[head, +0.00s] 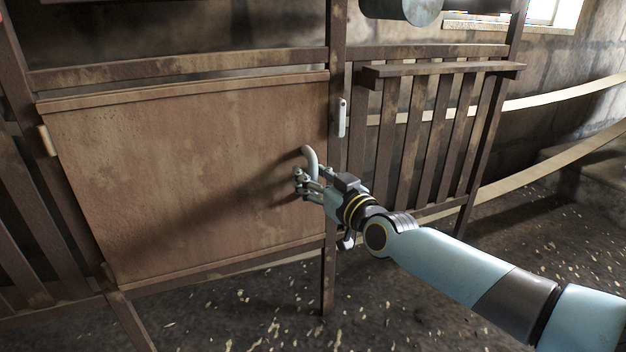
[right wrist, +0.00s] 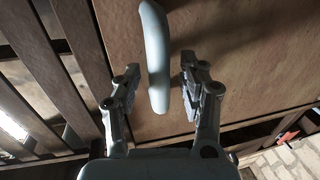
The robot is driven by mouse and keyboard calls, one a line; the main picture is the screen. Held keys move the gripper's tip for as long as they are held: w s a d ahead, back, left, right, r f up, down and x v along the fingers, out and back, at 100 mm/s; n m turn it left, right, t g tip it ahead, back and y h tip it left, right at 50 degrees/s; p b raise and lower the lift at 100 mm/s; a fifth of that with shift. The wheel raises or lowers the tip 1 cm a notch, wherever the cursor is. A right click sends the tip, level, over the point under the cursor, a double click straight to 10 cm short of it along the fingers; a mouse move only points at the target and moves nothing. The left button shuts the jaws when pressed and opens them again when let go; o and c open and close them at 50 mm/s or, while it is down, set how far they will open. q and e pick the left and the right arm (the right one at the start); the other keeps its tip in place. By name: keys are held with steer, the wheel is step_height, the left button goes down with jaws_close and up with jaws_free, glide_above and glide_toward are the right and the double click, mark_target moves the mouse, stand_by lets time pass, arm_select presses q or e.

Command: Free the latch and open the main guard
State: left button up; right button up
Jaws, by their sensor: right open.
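The main guard (head: 190,170) is a rust-brown panel, flush in its frame and closed as far as I can see. A pale curved handle (head: 311,158) is near its right edge. The latch (head: 341,118) is a small pale bar standing upright on the post just right of the guard. My right gripper (head: 302,184) is at the handle, below the latch. In the right wrist view, its open fingers (right wrist: 158,92) are on either side of the handle (right wrist: 155,45), with gaps visible on both sides. My left gripper is not in view.
A slatted wooden guard (head: 425,135) with a top ledge is right of the post (head: 329,270). Pale belts (head: 550,165) run off to the right. A grey cylinder (head: 405,10) hangs above. The littered floor (head: 240,315) in front is open.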

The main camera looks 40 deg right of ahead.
jaws_close()
stand_by(0.7)
